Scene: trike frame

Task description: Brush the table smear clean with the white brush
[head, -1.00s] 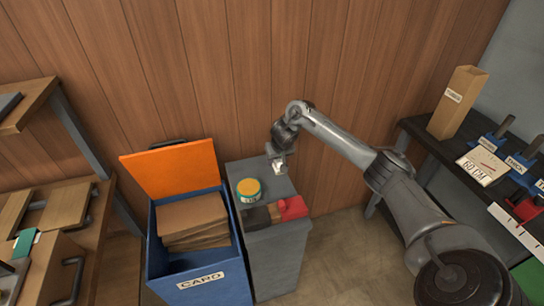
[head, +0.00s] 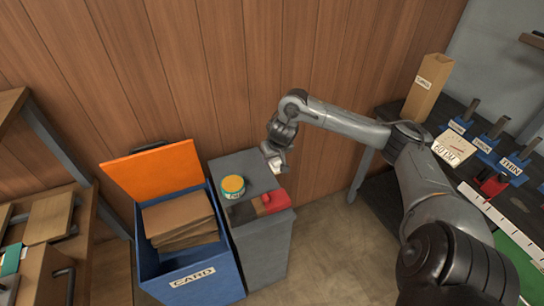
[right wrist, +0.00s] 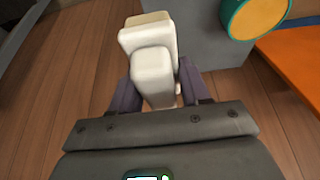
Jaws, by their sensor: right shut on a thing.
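I cannot tell whether the brush touches the cabinet top. My left gripper is out of view.
A dark bench (head: 390,115) with labelled blue holders is at the right.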

